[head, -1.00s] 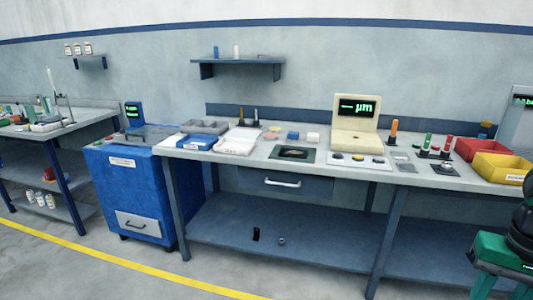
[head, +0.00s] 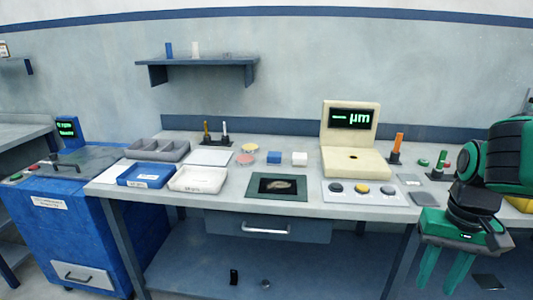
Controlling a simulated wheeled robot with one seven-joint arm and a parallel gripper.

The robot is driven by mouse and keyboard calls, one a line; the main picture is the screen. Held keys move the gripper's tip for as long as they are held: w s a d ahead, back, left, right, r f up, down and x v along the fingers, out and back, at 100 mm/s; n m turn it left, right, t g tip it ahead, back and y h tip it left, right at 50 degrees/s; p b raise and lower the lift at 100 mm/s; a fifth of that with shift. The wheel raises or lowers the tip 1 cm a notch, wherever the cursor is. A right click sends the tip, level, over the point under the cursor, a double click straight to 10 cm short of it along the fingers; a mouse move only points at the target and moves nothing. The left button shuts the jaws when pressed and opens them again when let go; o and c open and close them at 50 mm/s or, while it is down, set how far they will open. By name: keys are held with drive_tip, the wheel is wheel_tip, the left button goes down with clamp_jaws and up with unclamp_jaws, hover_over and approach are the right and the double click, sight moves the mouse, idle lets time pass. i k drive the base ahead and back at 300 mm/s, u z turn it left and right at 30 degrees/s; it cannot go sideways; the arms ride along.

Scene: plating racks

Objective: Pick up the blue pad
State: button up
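The blue pad (head: 274,157) is a small blue block lying flat on the workbench top, between a pink disc and a white block. My gripper (head: 441,282) is at the lower right of the head view, in front of the bench and well to the right of the pad. Its two green fingers point down and stand apart, with nothing seen between them. The pad is in full view.
A white block (head: 299,159) sits right of the pad, and pink (head: 246,159) and yellow (head: 250,148) discs left of it. A dark mat (head: 257,194) lies in front. The cream gauge (head: 371,166) stands to the right. Trays (head: 199,187) are at left.

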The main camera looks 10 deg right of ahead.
sight(273, 158)
drive_tip(key=i, duration=1.35)
